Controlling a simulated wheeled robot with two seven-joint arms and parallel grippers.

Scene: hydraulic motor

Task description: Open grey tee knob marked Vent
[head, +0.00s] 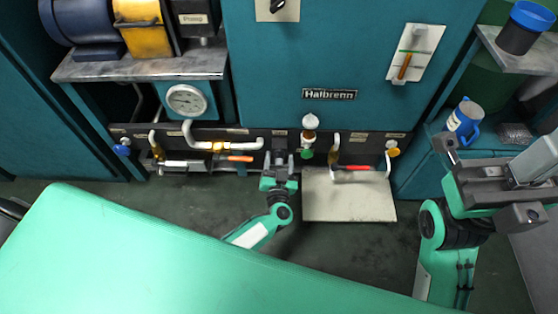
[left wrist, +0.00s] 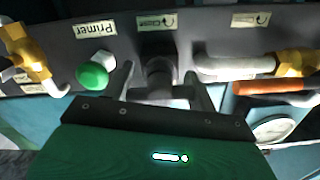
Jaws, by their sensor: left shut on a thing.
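A dark grey knob (left wrist: 158,72) sits on the dark valve strip, between the green knob and a white pipe in the left wrist view. The word Vent is not readable in either view. My left gripper (head: 279,160) reaches up to the strip in the middle of the head view. In the left wrist view its two fingers (left wrist: 160,88) stand on either side of the grey knob and are shut on it. The gripper hides most of the knob in the head view. My right gripper (head: 490,182) is at the right, away from the strip; its jaw state is unclear.
A green knob (left wrist: 92,76) labelled Primer is close beside my left gripper. Orange-handled (head: 240,158) and red-handled (head: 352,168) valves flank it. A pale plate (head: 348,200) lies below the strip. A blue-white jug (head: 465,118) stands on the right shelf.

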